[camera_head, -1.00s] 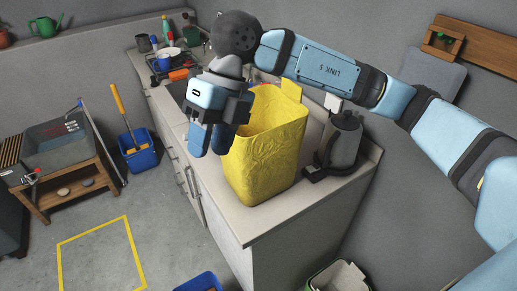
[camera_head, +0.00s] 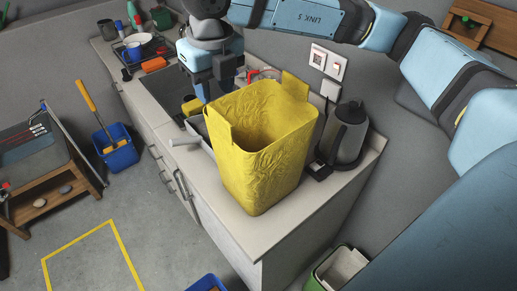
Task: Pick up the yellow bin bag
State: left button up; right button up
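The yellow bin bag (camera_head: 268,160) stands upright and open-topped on the end of the counter, with raised tabs at its rim. My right gripper (camera_head: 206,92) points down just behind and left of the bag's rim, apart from the bag as far as I can see. Its fingers are partly hidden and overlap in this view, so their opening is unclear. My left gripper is not in view.
A kettle (camera_head: 345,137) stands right of the bag on the counter (camera_head: 245,228). The sink, a dish rack and dishes lie behind. A blue bucket (camera_head: 119,155) stands on the floor at left. A green-rimmed bin (camera_head: 338,268) is below right. Floor inside the yellow outline is clear.

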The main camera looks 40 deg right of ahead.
aim_at(220, 115)
jog(key=f+p, duration=0.1)
jog(key=f, duration=0.1)
jog(key=f+p, duration=0.1)
jog(key=f, duration=0.2)
jog(key=w+f, duration=0.1)
jog(key=f, duration=0.2)
jog(key=shift+d+f+p, duration=0.1)
jog(key=shift+d+p, duration=0.3)
jog(key=shift+f, duration=0.4)
jog(key=shift+a+f, duration=0.1)
jog(key=shift+c, duration=0.2)
grip_shut()
